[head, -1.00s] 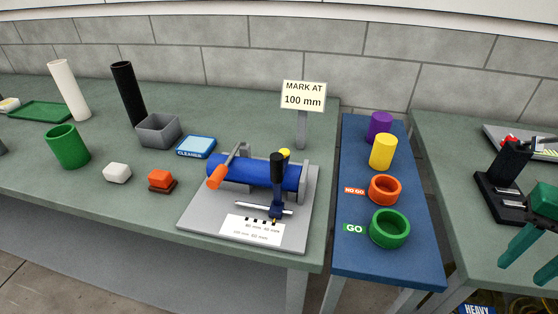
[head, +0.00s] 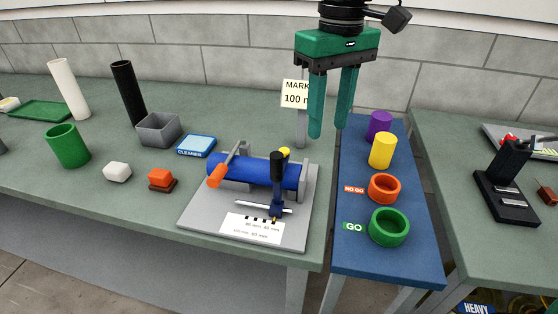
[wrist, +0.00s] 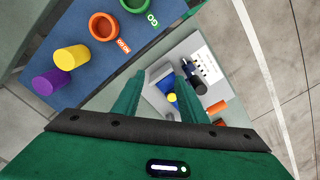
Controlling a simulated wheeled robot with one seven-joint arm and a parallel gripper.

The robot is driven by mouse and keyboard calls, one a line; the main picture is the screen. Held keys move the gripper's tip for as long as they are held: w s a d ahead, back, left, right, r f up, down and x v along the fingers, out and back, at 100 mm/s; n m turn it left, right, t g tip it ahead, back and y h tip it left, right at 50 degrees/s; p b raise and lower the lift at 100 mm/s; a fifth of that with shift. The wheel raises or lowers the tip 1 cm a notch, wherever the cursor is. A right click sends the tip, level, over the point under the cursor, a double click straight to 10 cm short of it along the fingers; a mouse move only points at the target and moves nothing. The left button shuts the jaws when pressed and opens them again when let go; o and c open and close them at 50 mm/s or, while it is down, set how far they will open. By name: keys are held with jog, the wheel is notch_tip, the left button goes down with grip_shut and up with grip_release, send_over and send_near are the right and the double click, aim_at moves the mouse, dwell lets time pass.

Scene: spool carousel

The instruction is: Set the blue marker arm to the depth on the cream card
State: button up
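The blue marker arm (head: 277,203) has a black handle on top and stands on a silver rod at the front of the fixture, beside a white printed scale (head: 252,228) with black marks. Its tip is over the scale's right part; the exact mark is too small to tell. The cream card (head: 291,90) stands on a post behind; my gripper hides its right part, leaving "MARK" and "100". My green gripper (head: 329,131) is open and empty, high above and right of the fixture. In the wrist view the marker arm (wrist: 191,68) shows near the right finger.
The fixture's grey plate (head: 205,220) holds a blue tube (head: 235,169) and an orange-handled lever (head: 217,176). A blue bench (head: 350,255) at right carries purple and yellow cylinders, an orange ring (head: 384,189) and a green ring (head: 389,227). A grey box (head: 158,131) stands left.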

aim_at(277, 155)
jog(key=s+a, duration=0.1)
jog(key=a, duration=0.2)
jog(key=s+a+r+n, duration=0.1)
jog(key=a, duration=0.2)
jog(key=s+a+r+n, duration=0.1)
jog(key=a, duration=0.1)
jog(key=shift+a, duration=0.4)
jog(key=shift+s+a+f, duration=0.1)
jog(key=shift+f, duration=0.1)
notch_tip(277, 155, down, 10)
jog(key=shift+f, duration=0.15)
jog(key=shift+c, duration=0.4)
grip_shut()
